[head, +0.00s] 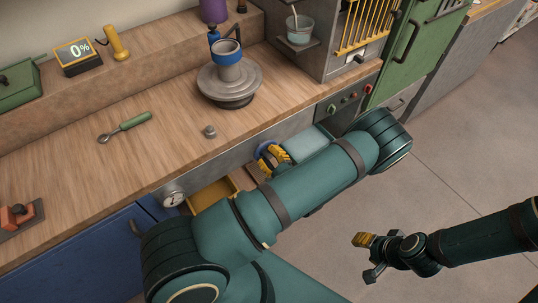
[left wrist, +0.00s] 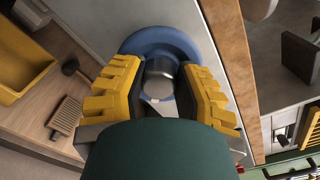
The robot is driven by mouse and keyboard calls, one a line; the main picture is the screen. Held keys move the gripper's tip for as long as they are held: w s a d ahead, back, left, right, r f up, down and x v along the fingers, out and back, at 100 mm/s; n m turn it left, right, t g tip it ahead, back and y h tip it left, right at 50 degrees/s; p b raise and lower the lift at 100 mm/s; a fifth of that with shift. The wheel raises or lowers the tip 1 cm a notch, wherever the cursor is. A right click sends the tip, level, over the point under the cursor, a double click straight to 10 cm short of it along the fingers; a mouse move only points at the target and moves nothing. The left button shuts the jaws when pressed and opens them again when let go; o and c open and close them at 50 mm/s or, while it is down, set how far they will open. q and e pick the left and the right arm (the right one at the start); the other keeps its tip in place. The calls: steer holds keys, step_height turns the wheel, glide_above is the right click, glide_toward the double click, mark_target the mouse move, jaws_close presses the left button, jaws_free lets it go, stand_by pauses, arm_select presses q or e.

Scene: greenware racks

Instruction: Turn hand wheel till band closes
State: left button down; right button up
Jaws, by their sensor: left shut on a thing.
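The blue hand wheel (head: 264,147) is on the grey front panel under the bench edge, mostly hidden by my left gripper (head: 272,159). In the left wrist view the blue rim of the wheel (left wrist: 165,37) shows behind the yellow finger pads. The left gripper (left wrist: 157,90) is shut on the wheel's silver hub, one finger on each side. My right gripper (head: 367,257) is open and empty above the floor.
A green-handled tool (head: 126,127) and a small grey knob (head: 210,131) lie on the bench. A round gauge (head: 173,196) and an open yellow drawer or tray (head: 213,193) are left of the wheel. Control buttons (head: 344,103) are to its right. The floor at right is clear.

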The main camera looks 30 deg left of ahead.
arm_select(q)
steer(key=c, duration=0.6)
jaws_free()
steer(key=v, duration=1.2)
steer(key=shift+f, duration=0.1)
step_height(320, 180, down, 7)
steer(key=w+d+n+g+h, duration=0.1)
steer(key=w+d+n+h, duration=0.15)
steer(key=n+h, duration=0.75)
steer(key=s+d+r+n+g+h, duration=0.1)
steer(key=s+h, duration=0.1)
steer(key=h, duration=0.1)
steer(key=s+d+r+n+g+h, duration=0.1)
steer(key=s+d+r+n+h, duration=0.1)
steer(key=s+h, duration=0.1)
steer(key=s+d+r+n+g+h, duration=0.1)
steer(key=s+r+g+h, duration=0.1)
steer(key=s+h, duration=0.1)
steer(key=shift+d+n+h, duration=0.15)
steer(key=shift+n+h, duration=0.15)
steer(key=shift+h, duration=0.4)
